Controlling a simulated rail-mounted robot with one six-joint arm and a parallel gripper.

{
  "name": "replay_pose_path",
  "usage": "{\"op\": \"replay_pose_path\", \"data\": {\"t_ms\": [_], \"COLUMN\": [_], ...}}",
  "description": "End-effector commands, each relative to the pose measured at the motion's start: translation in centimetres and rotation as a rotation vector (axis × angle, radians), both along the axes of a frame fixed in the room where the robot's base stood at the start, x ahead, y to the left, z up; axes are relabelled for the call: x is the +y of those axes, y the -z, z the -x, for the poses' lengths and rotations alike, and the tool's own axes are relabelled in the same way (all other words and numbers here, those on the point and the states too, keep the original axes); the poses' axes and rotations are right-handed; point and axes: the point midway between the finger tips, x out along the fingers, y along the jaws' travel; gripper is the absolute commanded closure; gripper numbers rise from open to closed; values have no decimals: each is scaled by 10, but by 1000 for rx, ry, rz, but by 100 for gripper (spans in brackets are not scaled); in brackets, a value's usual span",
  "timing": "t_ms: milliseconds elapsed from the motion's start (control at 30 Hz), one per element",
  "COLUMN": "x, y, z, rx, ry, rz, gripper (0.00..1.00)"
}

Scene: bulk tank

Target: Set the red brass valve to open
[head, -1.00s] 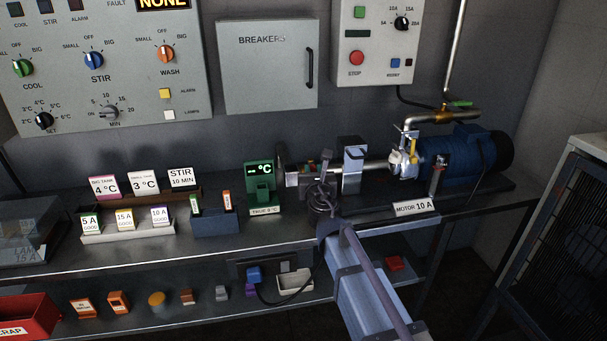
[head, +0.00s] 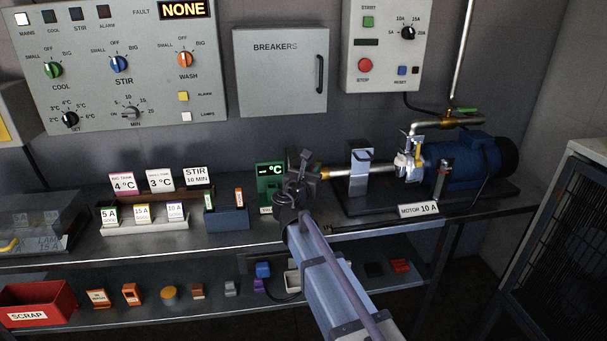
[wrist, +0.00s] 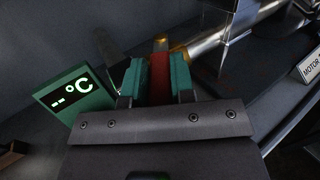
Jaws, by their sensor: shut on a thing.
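My gripper (wrist: 159,72) has its two green-padded fingers closed on the red valve handle (wrist: 159,80), one pad on each side. Brass (wrist: 177,50) shows just past the handle, where the valve meets the metal pipe. In the head view my gripper (head: 303,166) is at the left end of that pipe and hides the handle. A bit of the brass valve (head: 324,173) shows to its right. In the wrist view the handle lies at an angle to the pipe; I cannot tell its exact setting.
A green °C display (head: 268,178) stands close left of my gripper. A metal bracket (head: 360,172) and the blue motor (head: 468,162) stand to the right. The BREAKERS box (head: 280,72) hangs behind. A blue holder (head: 226,219) and card rack (head: 145,228) are further left.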

Motion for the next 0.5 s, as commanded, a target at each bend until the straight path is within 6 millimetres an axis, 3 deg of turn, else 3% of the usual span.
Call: {"op": "replay_pose_path", "data": {"t_ms": [200, 233, 500], "x": [0, 0, 1], "y": [0, 0, 0], "z": [0, 0, 0], "rx": [0, 0, 0], "ry": [-2, -2, -2], "rz": [-1, 0, 0], "gripper": [100, 76, 51]}}
